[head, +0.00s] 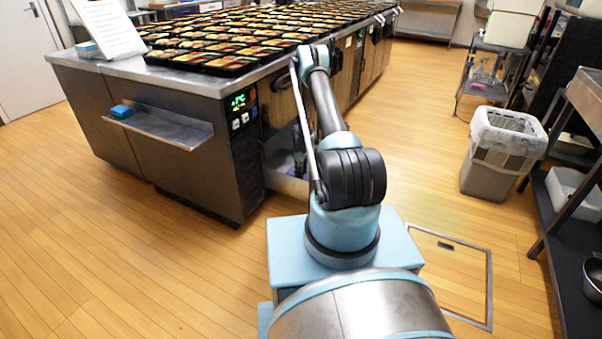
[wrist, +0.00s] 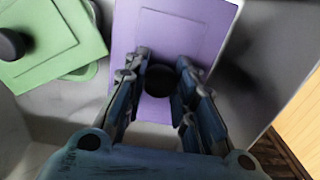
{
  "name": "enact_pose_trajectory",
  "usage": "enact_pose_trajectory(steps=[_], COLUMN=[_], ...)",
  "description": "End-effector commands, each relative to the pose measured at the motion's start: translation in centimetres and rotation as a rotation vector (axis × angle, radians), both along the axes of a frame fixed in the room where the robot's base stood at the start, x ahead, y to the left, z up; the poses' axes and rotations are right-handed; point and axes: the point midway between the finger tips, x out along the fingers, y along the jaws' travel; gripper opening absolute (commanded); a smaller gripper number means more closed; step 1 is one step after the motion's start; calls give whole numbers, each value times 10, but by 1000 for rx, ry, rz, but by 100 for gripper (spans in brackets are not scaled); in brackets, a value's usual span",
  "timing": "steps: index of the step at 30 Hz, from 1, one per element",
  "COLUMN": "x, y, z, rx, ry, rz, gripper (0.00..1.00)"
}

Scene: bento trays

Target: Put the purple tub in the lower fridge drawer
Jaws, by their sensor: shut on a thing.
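The purple tub (wrist: 172,28) shows in the wrist view as a rectangular purple lid with a round black knob. My gripper (wrist: 160,75) is over the lid, its two fingers on either side of the knob and shut on it. The tub's sides and underside are hidden. In the head view a small purple patch (head: 300,164) shows low beside the fridge counter (head: 205,150), partly behind my arm; my gripper is hard to make out there. Pale drawer walls (wrist: 285,50) appear around the tub in the wrist view; which drawer this is I cannot tell.
A green tub (wrist: 55,38) with a black knob lies left of the purple one, close to it. Bento trays (head: 230,62) cover the counter top. A grey bin (head: 490,175) and shelving (head: 560,215) stand right. Wooden floor is clear on the left.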

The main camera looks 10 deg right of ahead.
Motion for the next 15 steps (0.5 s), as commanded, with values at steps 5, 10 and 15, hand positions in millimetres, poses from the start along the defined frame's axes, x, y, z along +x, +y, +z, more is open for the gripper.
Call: enact_pose_trajectory(steps=[5, 10, 15], x=[0, 0, 0], y=[0, 0, 1], z=[0, -2, -4], rx=[0, 0, 0], ry=[0, 0, 0], rz=[0, 0, 1], gripper=[0, 0, 0])
